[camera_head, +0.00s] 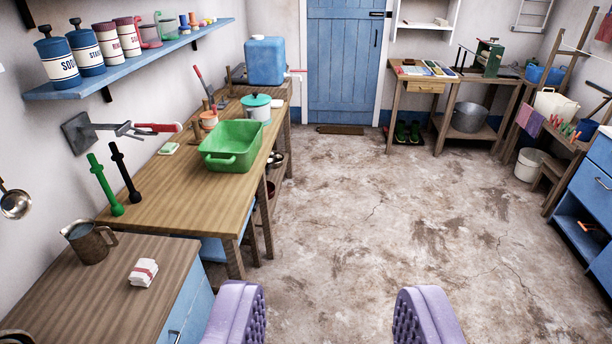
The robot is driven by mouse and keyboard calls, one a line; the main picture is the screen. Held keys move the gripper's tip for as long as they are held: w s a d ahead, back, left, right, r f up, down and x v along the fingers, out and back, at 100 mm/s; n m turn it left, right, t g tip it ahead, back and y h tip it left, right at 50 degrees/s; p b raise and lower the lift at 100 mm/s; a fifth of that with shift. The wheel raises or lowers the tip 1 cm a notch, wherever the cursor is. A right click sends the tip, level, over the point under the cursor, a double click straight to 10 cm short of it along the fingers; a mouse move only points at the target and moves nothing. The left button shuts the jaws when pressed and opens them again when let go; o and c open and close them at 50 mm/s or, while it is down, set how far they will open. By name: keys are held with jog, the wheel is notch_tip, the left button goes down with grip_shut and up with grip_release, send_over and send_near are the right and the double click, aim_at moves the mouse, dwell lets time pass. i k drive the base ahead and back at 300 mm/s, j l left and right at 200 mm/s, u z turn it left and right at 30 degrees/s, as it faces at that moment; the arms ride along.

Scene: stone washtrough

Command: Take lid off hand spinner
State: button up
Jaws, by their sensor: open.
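A small white drum with a teal lid (256,100) stands toward the far end of the long wooden table at the left. I take it for the hand spinner (259,115); the lid sits on top and has a small knob. The green basin in front hides part of the drum's lower body. My gripper (328,296) shows as two purple ridged fingers at the bottom of the view. They are wide apart with only floor seen between them. The gripper is far from the drum and touches nothing.
The green basin (232,144) stands on the wooden table (178,190), with a blue container (265,60) behind. A blue shelf (135,67) overhangs the table. The middle floor is clear.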

aim_at(255, 99)
jog(key=i, duration=5.45)
jog(key=i+u, duration=0.2)
jog(key=u, duration=0.2)
jog(key=i+l+u, duration=0.1)
jog(key=i+u, duration=0.15)
jog(key=u, duration=0.2)
jog(key=i+l+u, duration=0.15)
jog(key=u, duration=0.25)
